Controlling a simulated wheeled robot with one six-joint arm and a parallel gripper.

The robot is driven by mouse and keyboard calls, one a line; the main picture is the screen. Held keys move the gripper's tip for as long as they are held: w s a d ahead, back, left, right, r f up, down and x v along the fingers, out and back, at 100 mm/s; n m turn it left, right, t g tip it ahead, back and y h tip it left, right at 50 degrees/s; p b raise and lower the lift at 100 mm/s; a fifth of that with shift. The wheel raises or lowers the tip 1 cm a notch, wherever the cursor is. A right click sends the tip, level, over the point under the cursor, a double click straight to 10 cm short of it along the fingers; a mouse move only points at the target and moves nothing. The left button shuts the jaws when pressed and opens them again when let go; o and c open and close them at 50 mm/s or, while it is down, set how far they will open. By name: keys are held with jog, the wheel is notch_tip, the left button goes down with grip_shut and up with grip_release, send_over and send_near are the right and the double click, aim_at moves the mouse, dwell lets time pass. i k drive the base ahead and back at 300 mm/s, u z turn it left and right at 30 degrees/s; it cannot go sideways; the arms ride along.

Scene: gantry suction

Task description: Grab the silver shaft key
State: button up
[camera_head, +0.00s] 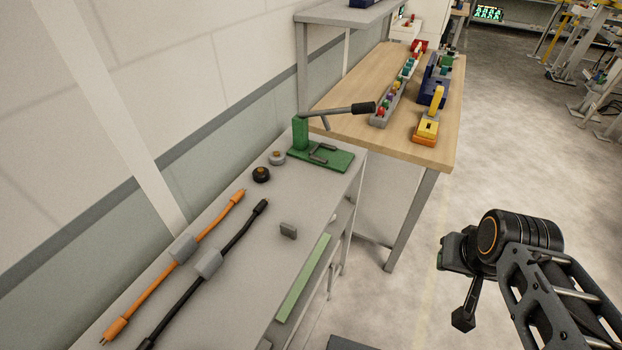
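A small grey metal block (288,230), which looks like the silver shaft key, lies on the grey workbench top (232,290), right of the black cable. My arm is at the lower right, over the floor. What looks like my gripper (464,312) is a dark part pointing down, well to the right of the bench and apart from the block. It is seen from one side, and its finger gap does not show. I see nothing held in it.
An orange cable (217,222) and a black cable (240,232) lie left of the block. A green lever press (318,157) and two round knobs (261,174) sit behind it. A wooden table (345,122) stands beyond. Open floor lies between bench and arm.

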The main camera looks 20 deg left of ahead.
aim_at(290, 231)
jog(key=i, duration=0.95)
jog(key=u, duration=4.5)
